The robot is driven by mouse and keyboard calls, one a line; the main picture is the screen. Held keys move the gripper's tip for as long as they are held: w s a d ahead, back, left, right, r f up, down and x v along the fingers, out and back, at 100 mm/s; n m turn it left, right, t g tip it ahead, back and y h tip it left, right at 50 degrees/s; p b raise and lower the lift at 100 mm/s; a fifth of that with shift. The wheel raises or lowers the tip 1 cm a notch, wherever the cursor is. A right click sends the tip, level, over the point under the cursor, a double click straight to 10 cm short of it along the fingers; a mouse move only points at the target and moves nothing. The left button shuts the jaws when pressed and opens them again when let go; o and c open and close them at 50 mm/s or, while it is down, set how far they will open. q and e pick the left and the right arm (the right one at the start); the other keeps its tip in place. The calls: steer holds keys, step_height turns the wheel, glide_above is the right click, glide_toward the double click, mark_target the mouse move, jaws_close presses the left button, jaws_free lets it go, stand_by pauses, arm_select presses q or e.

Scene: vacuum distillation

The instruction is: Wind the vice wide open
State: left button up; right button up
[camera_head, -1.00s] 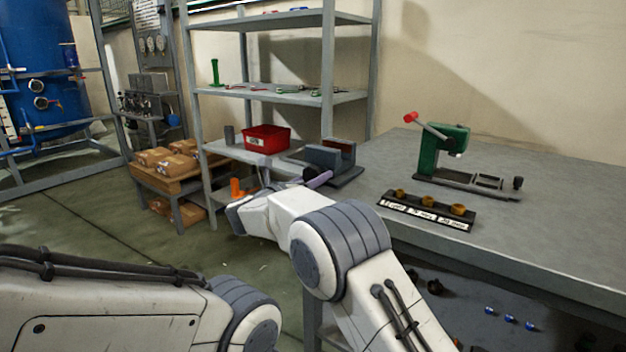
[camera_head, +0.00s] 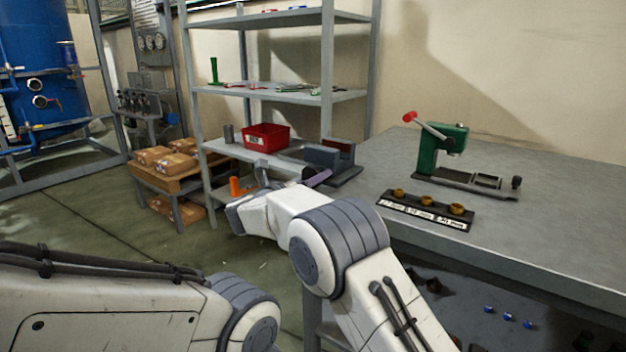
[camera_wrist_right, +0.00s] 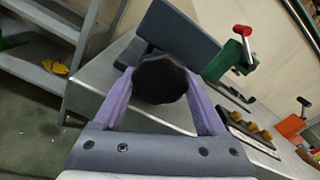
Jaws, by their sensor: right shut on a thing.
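The vice (camera_head: 322,156) stands on the left end of the workbench, with a blue-grey jaw block in front and a brown-faced block behind. A gap shows between the two blocks. In the right wrist view the blue-grey jaw (camera_wrist_right: 178,32) rises just beyond my fingers. My right gripper (camera_head: 290,176) is at the vice's near side. In the wrist view its purple fingers (camera_wrist_right: 160,80) are shut on a round black knob (camera_wrist_right: 160,79), one finger on each side. The screw behind the knob is hidden. My left arm shows at lower left, but its gripper is out of view.
A green press with a red-tipped lever (camera_head: 442,152) stands on the workbench (camera_head: 545,215). A dark labelled holder with brass rings (camera_head: 427,209) lies near the front edge. A red bin (camera_head: 266,137) sits on the shelf unit behind. The bench's right side is mostly clear.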

steer(key=shift+a+n, duration=0.1)
steer(key=shift+n, duration=0.5)
steer(key=o, duration=1.3)
steer(key=shift+s+f+m, duration=0.1)
steer(key=shift+f+m, duration=0.05)
steer(key=shift+m, duration=0.35)
steer(key=shift+b+v, duration=3)
steer(key=shift+v, duration=3.1)
steer(key=shift+a, duration=0.1)
